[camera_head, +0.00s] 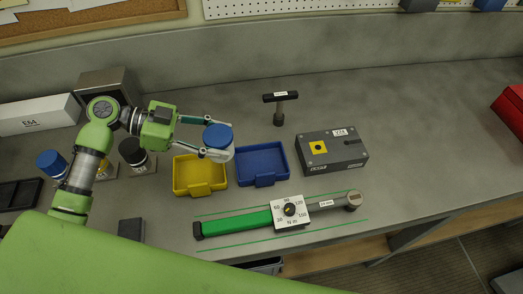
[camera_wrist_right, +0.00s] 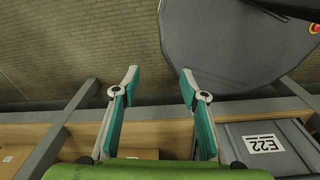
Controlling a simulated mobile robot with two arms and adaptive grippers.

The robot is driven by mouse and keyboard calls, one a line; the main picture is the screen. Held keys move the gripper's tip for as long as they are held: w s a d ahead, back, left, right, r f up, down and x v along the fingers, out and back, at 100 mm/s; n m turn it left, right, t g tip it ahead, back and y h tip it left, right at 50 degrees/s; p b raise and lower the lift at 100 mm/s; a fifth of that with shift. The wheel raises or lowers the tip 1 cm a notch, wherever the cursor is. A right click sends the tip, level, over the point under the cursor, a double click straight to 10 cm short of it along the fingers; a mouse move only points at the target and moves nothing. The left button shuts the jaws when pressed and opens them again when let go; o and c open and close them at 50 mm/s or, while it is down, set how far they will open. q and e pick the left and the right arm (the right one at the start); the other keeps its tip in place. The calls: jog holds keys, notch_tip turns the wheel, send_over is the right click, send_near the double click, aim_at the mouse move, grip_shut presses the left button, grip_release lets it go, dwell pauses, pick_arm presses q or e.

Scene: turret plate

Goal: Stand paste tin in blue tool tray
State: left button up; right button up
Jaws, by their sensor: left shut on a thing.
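A pale tin with a blue lid (camera_head: 217,136) is held upright between the fingers of my left gripper (camera_head: 212,141), which is shut on it. The tin is above the bench, near the gap between the yellow tray and the blue tool tray (camera_head: 262,181). It appears at the blue tray's upper left corner in the head view. The blue tray is empty. Any label on the tin is not readable. My right gripper (camera_wrist_right: 160,80) is open and empty in the right wrist view, with floor and bench framework behind it.
An empty yellow tray (camera_head: 200,189) adjoins the blue tray's left. A grey box (camera_head: 332,151) stands right, a black T-handled tool (camera_head: 280,107) behind, and a green-handled torque wrench (camera_head: 265,217) in front. Another blue-lidded tin (camera_head: 52,163) and a black-lidded jar (camera_head: 133,152) stand left.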

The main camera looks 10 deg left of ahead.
pick_arm(q)
jog(key=w+d+f+b, duration=0.1)
jog(key=d+f, duration=0.1)
jog(key=w+d+f+b, duration=0.1)
jog(key=w+d+f, duration=0.1)
jog(key=d+f, duration=0.1)
jog(key=w+d+f+b, duration=0.1)
jog(key=w+d+f, duration=0.1)
jog(key=d, duration=0.1)
jog(key=shift+w+d+f, duration=0.15)
jog(key=shift+f, duration=0.15)
jog(key=f, duration=0.1)
jog(key=f+b, duration=0.1)
jog(key=f, duration=0.2)
jog(key=shift+w+d, duration=0.25)
jog(key=shift+d, duration=0.15)
pick_arm(e)
notch_tip(320, 180, down, 5)
jog(key=shift+s+r, duration=0.1)
jog(key=shift+r, duration=0.1)
pick_arm(q)
jog(key=shift+b, duration=0.3)
pick_arm(e)
jog(key=shift+f, duration=0.1)
